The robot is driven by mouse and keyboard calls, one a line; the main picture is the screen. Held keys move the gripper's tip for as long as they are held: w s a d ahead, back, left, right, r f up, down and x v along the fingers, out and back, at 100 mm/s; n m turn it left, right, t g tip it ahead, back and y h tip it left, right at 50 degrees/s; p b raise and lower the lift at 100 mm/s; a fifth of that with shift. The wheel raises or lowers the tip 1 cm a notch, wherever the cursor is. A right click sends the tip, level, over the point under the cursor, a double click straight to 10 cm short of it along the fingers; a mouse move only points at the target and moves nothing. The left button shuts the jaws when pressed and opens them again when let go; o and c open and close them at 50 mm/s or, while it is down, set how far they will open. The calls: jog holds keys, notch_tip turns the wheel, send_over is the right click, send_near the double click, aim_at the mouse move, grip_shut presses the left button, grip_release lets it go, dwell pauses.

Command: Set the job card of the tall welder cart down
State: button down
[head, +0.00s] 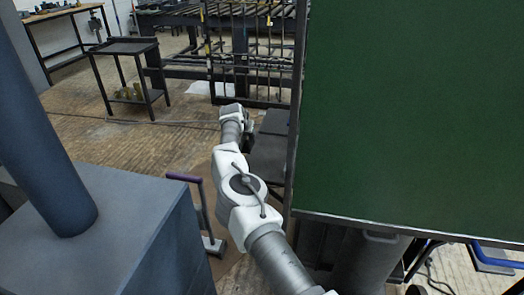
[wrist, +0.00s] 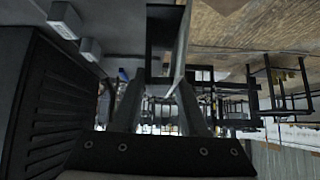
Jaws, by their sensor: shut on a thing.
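My gripper (wrist: 160,85) shows in the wrist view with its two dark fingers pointing away from the camera, a flat grey thing with dark edges between their tips. I take this to be the job card (wrist: 165,40); no writing on it can be read. In the head view my arm reaches forward between the blue-grey block and the green screen. The fingers and the card are hidden there behind the wrist. I cannot tell which thing is the tall welder cart. Dark flat surfaces (head: 269,158) lie just right of my wrist in the head view.
A large green screen (head: 420,110) fills the right. A blue-grey block (head: 110,245) stands close on the left, with a purple-handled thing (head: 186,178) beside it. A black shelf stand (head: 125,47) and a barred metal rack (head: 250,50) stand farther back.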

jog(key=d+f+b, duration=0.1)
jog(key=f, duration=0.1)
jog(key=w+d+f+b, duration=0.1)
jog(key=d+f, duration=0.1)
jog(key=d+f+b, duration=0.1)
jog(key=f, duration=0.2)
jog(key=shift+w+d, duration=0.25)
jog(key=shift+d, duration=0.1)
jog(key=shift+c, duration=2.1)
grip_release()
jog(key=shift+r, duration=0.1)
jog(key=shift+r, duration=0.1)
jog(key=shift+p+v, duration=0.65)
jog(key=shift+v, duration=0.35)
jog(key=p+v, duration=0.3)
jog(key=v, duration=0.7)
